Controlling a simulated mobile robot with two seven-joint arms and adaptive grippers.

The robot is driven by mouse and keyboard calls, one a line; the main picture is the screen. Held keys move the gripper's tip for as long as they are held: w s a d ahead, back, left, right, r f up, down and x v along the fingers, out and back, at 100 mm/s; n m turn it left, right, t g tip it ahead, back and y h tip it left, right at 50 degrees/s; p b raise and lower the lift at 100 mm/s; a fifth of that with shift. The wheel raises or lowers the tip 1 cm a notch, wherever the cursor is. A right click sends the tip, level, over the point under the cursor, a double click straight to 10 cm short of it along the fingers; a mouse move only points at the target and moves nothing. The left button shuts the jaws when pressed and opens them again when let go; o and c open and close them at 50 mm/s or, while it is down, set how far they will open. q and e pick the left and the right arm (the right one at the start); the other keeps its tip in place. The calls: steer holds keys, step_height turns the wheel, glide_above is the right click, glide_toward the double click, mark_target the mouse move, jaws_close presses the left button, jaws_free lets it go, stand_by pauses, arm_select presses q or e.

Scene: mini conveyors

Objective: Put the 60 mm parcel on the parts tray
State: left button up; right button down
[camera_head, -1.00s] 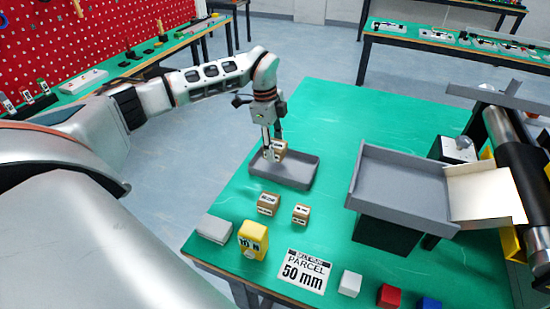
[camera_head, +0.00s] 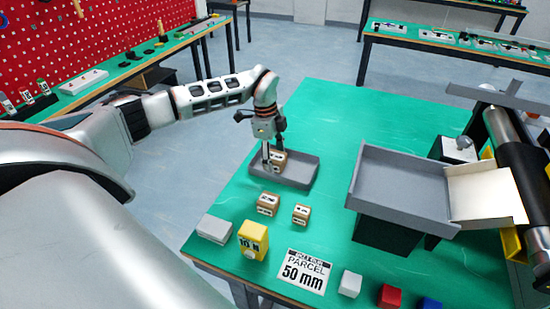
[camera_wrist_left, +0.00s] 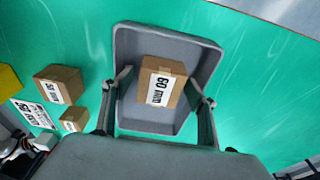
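The 60 mm parcel (camera_head: 279,160), a brown box with a white label, sits inside the grey parts tray (camera_head: 302,180); it appears to rest on the tray floor. In the left wrist view the parcel (camera_wrist_left: 161,84) reads "60 mm" and lies inside the tray walls (camera_wrist_left: 124,45). My left gripper (camera_head: 272,156) is low over the tray. In the left wrist view its fingers (camera_wrist_left: 161,80) stand either side of the parcel, with small gaps showing, so it looks open. My right gripper is not in view.
Two other brown parcels, a larger one (camera_head: 267,204) and a smaller one (camera_head: 301,214), stand in front of the tray. A yellow 10 N block (camera_head: 253,240), a grey block (camera_head: 214,229) and a "50 mm" card (camera_head: 304,270) are nearer. A grey chute tray (camera_head: 400,180) stands right.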

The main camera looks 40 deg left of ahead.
arm_select(q)
steer(key=shift+r, duration=0.1)
step_height(320, 180, up, 12)
steer(key=a, duration=0.1)
steer(key=shift+s+a, duration=0.25)
steer(key=shift+a, duration=0.15)
stand_by(0.6)
